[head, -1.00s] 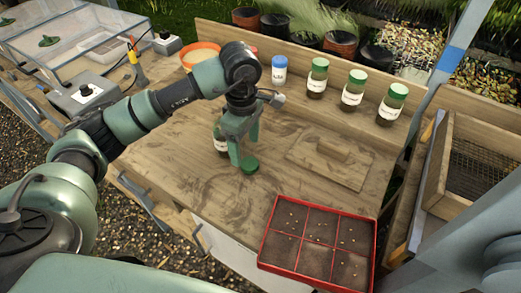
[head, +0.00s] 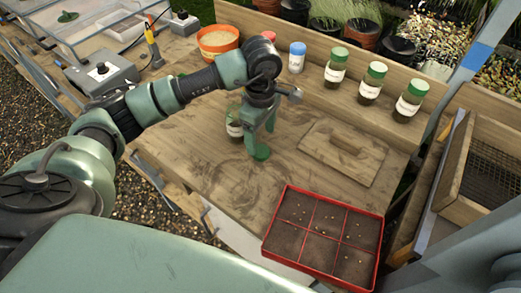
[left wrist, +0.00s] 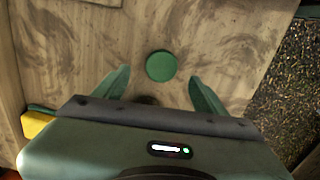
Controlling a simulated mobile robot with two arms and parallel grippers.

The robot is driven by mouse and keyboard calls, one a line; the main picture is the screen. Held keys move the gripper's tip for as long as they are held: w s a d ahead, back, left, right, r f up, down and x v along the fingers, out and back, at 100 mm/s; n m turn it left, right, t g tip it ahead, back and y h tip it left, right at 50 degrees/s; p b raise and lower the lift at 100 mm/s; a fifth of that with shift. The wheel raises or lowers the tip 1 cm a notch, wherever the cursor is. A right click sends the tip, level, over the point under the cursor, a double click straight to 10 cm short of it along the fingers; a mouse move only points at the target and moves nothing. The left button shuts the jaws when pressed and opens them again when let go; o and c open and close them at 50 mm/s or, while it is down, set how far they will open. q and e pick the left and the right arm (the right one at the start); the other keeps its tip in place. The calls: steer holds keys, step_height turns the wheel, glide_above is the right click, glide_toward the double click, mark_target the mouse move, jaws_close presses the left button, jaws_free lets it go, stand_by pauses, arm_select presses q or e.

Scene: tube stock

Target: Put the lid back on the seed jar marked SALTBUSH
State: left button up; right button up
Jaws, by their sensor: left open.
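A round green lid (head: 262,154) lies flat on the wooden bench; the left wrist view shows it (left wrist: 161,66) ahead of and between my spread fingers. My left gripper (head: 258,148) is open and empty, pointing down just above the lid. A clear jar (head: 234,129) with a white label stands just left of the gripper. The gripper partly hides it, and its label is too small to read. A dark round shape (left wrist: 147,100) shows between the fingers in the left wrist view; I cannot tell what it is. My right gripper is out of view.
Several lidded jars line the back, including a blue-lidded one (head: 297,58) and a green-lidded one (head: 336,66). A red seed tray (head: 275,257) sits at the front; an orange pot (head: 217,43) stands at back left.

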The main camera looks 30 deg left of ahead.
mark_target(261, 151)
arm_select(q)
steer(key=shift+f+p, duration=0.35)
steer(key=shift+f, duration=0.05)
step_height(261, 151, down, 4)
steer(key=shift+s+d+r+p, duration=0.1)
steer(key=shift+s+r+p, duration=0.1)
steer(key=shift+p, duration=0.5)
steer(key=shift+f, duration=0.45)
steer(key=shift+w, duration=0.1)
steer(key=c, duration=1.4)
steer(key=shift+r, duration=0.15)
